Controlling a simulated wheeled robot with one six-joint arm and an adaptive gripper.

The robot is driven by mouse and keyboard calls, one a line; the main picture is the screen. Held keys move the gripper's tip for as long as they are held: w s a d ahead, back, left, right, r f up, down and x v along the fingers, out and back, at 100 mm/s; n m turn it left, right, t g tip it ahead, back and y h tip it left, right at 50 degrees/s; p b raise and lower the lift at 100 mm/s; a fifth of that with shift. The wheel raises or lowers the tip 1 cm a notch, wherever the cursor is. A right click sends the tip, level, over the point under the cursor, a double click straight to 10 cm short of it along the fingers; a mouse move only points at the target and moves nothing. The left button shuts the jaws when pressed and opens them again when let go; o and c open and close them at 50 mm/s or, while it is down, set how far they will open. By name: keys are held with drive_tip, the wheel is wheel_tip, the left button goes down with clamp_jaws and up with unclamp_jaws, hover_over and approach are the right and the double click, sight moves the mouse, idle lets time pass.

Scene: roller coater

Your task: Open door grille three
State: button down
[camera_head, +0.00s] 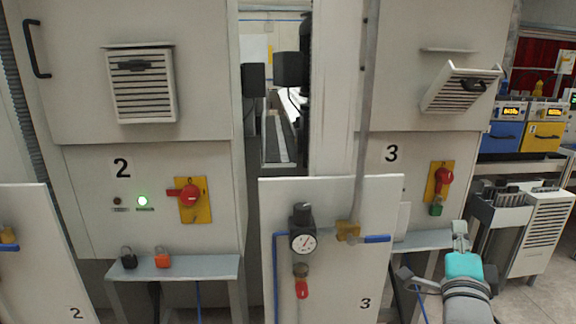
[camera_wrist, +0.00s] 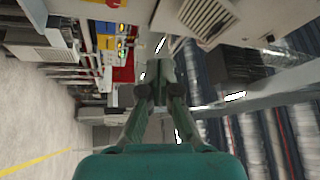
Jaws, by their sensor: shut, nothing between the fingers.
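Door grille three (camera_head: 455,92) is a pale slatted panel with a dark handle (camera_head: 474,84), on the upper right of the machine marked 3. It is tilted out from the cabinet face, unlike the flat grille on machine 2. My gripper (camera_head: 460,229) is low at the right in the head view, below the grille and apart from it, pointing up. In the wrist view its fingertips (camera_wrist: 158,91) are close together with nothing held. A slatted beige panel (camera_wrist: 206,16) shows at the top of the wrist view; it seems to be this grille.
A red switch (camera_head: 444,178) with a green padlock (camera_head: 436,207) sits below the grille. A white panel (camera_head: 340,210) with a gauge (camera_head: 303,242) stands in front of machine 3. A grey shelf (camera_head: 424,240) is beside my arm. A cart (camera_head: 500,225) stands to the right.

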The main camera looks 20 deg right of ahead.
drive_tip(key=s+a+f+n+t+y, duration=0.1)
drive_tip(key=s+a+f+n+y, duration=0.35)
drive_tip(key=a+f+n, duration=0.6)
drive_tip(key=s+a+f+n+t+y, duration=0.1)
drive_tip(key=s+a+f+n+y, duration=0.5)
drive_tip(key=f, duration=0.9)
drive_tip(key=s+a+f+n+y, duration=0.1)
drive_tip(key=s+a+f+n, duration=0.1)
drive_tip(key=s, duration=0.5)
drive_tip(key=s+a+f+n+g+y, duration=0.1)
drive_tip(key=s+a+f+n, duration=0.1)
drive_tip(key=s, duration=0.5)
drive_tip(key=s+a+f+n+g+y, duration=0.1)
drive_tip(key=s+a+f+n, duration=0.1)
drive_tip(key=s+a, duration=0.4)
drive_tip(key=shift+s+f, duration=0.9)
drive_tip(key=c, duration=1.5)
unclamp_jaws()
drive_tip(key=shift+s+n+g+y, duration=0.25)
drive_tip(key=shift+s+n+g, duration=0.05)
drive_tip(key=shift+s+n, duration=0.1)
drive_tip(key=shift+w, duration=0.1)
